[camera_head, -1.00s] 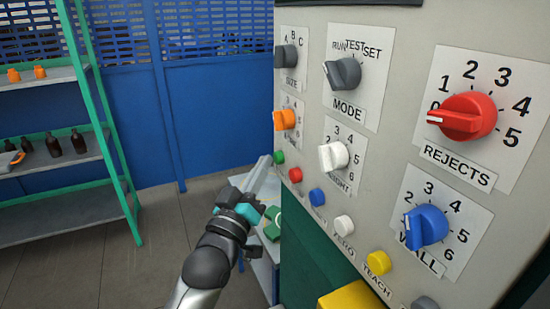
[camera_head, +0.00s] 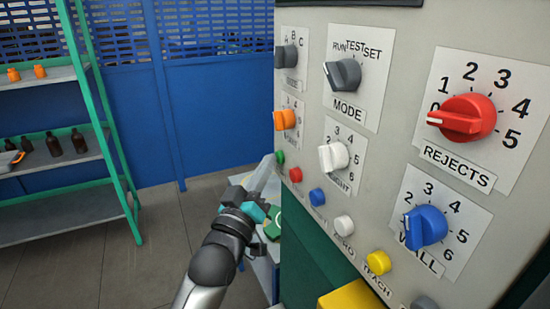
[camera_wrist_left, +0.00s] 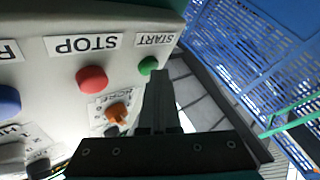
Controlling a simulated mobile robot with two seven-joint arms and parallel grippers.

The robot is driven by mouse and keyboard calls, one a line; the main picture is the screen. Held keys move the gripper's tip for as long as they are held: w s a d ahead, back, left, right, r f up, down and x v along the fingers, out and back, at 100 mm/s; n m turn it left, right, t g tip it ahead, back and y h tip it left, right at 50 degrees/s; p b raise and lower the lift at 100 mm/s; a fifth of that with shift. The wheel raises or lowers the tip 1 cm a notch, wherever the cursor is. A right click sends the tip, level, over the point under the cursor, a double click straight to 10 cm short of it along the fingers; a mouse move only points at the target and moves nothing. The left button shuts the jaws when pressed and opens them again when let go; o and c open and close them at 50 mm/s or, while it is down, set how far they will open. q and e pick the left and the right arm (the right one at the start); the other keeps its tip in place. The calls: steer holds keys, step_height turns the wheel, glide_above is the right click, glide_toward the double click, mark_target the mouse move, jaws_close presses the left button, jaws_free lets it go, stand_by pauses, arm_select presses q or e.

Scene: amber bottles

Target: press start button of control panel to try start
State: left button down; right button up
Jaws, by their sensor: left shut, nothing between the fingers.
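The grey control panel (camera_head: 405,120) fills the right of the head view. Its green start button (camera_head: 280,158) is at the panel's left edge, beside the red button (camera_head: 295,174). In the left wrist view the green button (camera_wrist_left: 147,66), labelled START, sits close to my finger tips, with the red STOP button (camera_wrist_left: 92,79) beside it. My left gripper (camera_head: 270,163) is shut and empty, its tips close to the green button. I cannot tell whether they touch it. It also shows in the left wrist view (camera_wrist_left: 159,76). My right gripper is not in view.
Knobs stick out of the panel, among them the grey MODE knob (camera_head: 343,73) and red REJECTS knob (camera_head: 463,118). A table (camera_head: 264,268) is behind my left arm. A green-framed shelf (camera_head: 60,210) with bottles stands left. The floor between is clear.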

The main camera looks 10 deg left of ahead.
arm_select(q)
steer(key=shift+s+a+p, duration=0.4)
steer(key=shift+s+a, duration=0.1)
steer(key=shift+a, duration=0.2)
steer(key=s+a, duration=0.1)
steer(key=s+a+p, duration=0.1)
steer(key=a, duration=0.2)
steer(key=shift+s+a, duration=0.1)
steer(key=shift+s, duration=0.3)
stand_by(0.4)
